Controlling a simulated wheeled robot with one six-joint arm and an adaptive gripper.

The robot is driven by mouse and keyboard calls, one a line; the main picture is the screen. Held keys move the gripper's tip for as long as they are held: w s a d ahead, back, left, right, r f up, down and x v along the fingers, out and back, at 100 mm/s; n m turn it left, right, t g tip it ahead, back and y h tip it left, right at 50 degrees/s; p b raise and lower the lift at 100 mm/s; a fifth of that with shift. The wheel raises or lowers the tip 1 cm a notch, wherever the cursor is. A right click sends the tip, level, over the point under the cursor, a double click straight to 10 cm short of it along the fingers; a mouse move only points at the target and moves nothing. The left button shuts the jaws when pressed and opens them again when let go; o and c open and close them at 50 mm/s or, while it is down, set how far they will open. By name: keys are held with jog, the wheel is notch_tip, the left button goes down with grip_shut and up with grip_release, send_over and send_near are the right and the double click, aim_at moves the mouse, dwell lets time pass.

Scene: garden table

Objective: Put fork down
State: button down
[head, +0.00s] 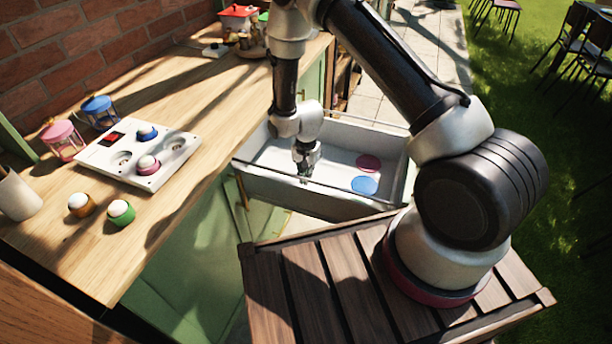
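My gripper (304,175) points down over the open drawer (268,187), close to its near wall. The fingers are small and dark here, so I cannot tell whether they are open or shut. I cannot make out a fork in or near the fingers, nor elsewhere in view.
A wooden counter (215,95) at left holds a white panel (178,160) with knobs, pink (62,138) and blue (100,112) lidded holders, two round-topped jars and a white cup (18,196). Green cabinet doors are below.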

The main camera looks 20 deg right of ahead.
jog(key=shift+f, duration=0.2)
jog(key=c, duration=1.6)
grip_release()
jog(key=shift+c, duration=0.2)
jog(key=d+r+n+t, duration=0.1)
jog(key=d+r, duration=0.1)
jog(key=r, duration=1)
jog(key=d+r, duration=0.2)
jog(key=r, duration=1.1)
jog(key=s+d+r+n+t, duration=0.1)
jog(key=s+d+r, duration=0.2)
jog(key=r, duration=0.4)
jog(key=s+d+r+n, duration=0.1)
jog(key=s+d+r, duration=0.25)
jog(key=r, duration=0.35)
jog(key=s+d+r+n, duration=0.1)
jog(key=s+d+r, duration=0.1)
jog(key=s, duration=0.4)
jog(key=s+d+r+n+t, duration=0.1)
jog(key=s+d+r, duration=0.1)
jog(key=s+r, duration=0.3)
jog(key=s+d+r+n+t, duration=0.1)
jog(key=s+d+r+n, duration=0.1)
jog(key=s, duration=0.7)
jog(key=shift+s+d+r, duration=0.2)
jog(key=shift+d+r, duration=0.35)
jog(key=shift+r, duration=0.35)
